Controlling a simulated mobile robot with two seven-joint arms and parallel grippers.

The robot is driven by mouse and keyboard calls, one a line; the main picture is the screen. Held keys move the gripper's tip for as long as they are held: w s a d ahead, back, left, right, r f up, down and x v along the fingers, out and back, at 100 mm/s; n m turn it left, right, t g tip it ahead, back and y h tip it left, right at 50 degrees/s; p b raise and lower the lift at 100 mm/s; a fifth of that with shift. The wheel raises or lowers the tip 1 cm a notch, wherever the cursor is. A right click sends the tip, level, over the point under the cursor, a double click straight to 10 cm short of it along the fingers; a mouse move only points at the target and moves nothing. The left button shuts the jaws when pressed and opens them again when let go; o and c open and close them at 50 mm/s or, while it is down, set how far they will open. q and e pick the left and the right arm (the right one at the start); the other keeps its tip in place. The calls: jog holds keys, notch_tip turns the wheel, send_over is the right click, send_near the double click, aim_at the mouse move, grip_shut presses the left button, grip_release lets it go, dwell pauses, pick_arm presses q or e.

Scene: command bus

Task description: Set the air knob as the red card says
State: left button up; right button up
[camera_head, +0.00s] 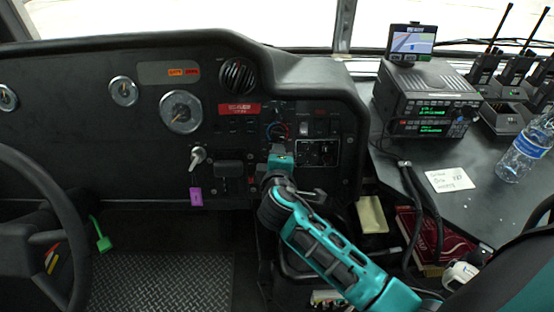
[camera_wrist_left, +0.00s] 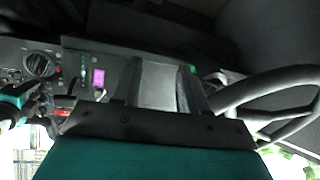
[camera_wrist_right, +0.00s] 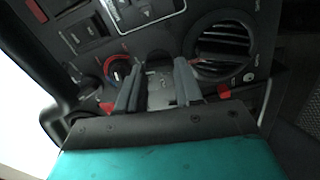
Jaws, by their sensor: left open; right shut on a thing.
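The red card (camera_head: 240,108) is on the dashboard below the round vent; its small print is too small to read. A dial with a blue and red arc (camera_head: 277,130) is right of it; it also shows in the right wrist view (camera_wrist_right: 118,68). My right gripper (camera_head: 277,151) is at the panel just below this dial. In the right wrist view its fingers (camera_wrist_right: 158,70) are closed around a dark round knob (camera_wrist_right: 158,56), partly hidden; its pointer cannot be read. My left gripper (camera_wrist_left: 160,68) is open and empty, outside the head view.
A white-outlined switch panel (camera_head: 319,153) is right of my right gripper. A lower vent (camera_wrist_right: 222,45) is beside it in the right wrist view. A silver lever (camera_head: 198,157) and purple tag (camera_head: 196,196) are left. The steering wheel (camera_wrist_left: 265,90) is right of my left gripper.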

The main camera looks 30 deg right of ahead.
pick_arm(q)
jog(key=shift+w+d, duration=0.1)
jog(key=shift+w, duration=0.05)
pick_arm(e)
jog(key=shift+m, duration=0.7)
jog(key=o, duration=1)
jog(key=shift+o, duration=0.2)
pick_arm(q)
jog(key=shift+r, duration=0.1)
